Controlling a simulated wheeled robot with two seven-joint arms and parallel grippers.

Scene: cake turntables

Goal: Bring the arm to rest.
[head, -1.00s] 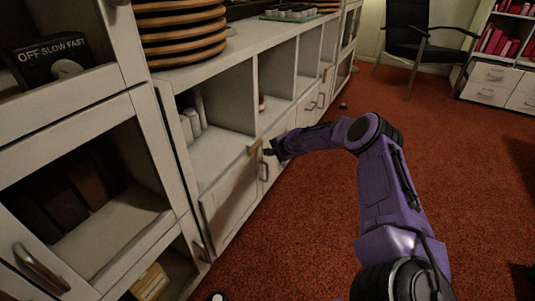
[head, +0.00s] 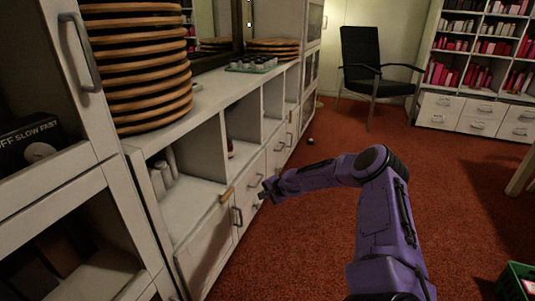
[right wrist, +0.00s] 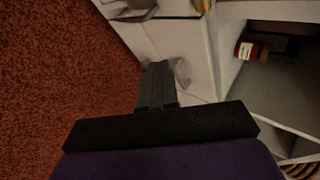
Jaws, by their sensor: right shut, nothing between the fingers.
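My right arm, purple and black, reaches from the bottom right toward the white cabinet in the head view. My right gripper (head: 268,191) is shut and empty, close to the cabinet's front by the door handles. In the right wrist view the shut fingers (right wrist: 158,75) point at the cabinet's pale front, with a handle just beyond them. I cannot tell whether the fingertips touch it. My left gripper is not in view.
The white cabinet (head: 205,128) runs along the left, with stacked wooden discs (head: 150,75) on top and open shelves below. A black chair (head: 372,65) and a bookshelf stand at the back. A green crate (head: 517,282) sits at lower right. Red carpet (head: 310,240) is open between.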

